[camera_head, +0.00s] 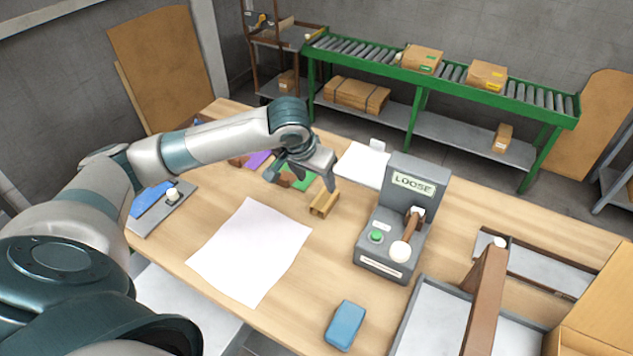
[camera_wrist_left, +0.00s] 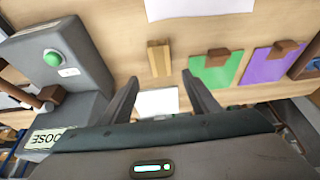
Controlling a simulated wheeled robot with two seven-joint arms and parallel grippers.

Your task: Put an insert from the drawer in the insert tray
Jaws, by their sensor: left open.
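My left gripper (camera_head: 303,182) is open and empty above the middle of the wooden table. Its two fingers also show apart in the left wrist view (camera_wrist_left: 160,77). A small tan grooved block (camera_head: 323,204) lies on the table just in front of the fingers; it also shows in the left wrist view (camera_wrist_left: 158,58), beyond the gap between the fingertips. I cannot tell whether it is an insert. A grey tray-like compartment (camera_head: 428,320) with a brown bar (camera_head: 486,295) is at the lower right; I cannot tell whether this is the drawer or the insert tray. My right gripper is not in view.
A grey machine marked LOOSE (camera_head: 405,215), with a green button, stands right of the block. Green (camera_wrist_left: 213,72) and purple (camera_wrist_left: 268,62) cards with brown pieces lie close by. A white sheet (camera_head: 250,250) covers the table's front left. A blue block (camera_head: 345,324) lies near the front.

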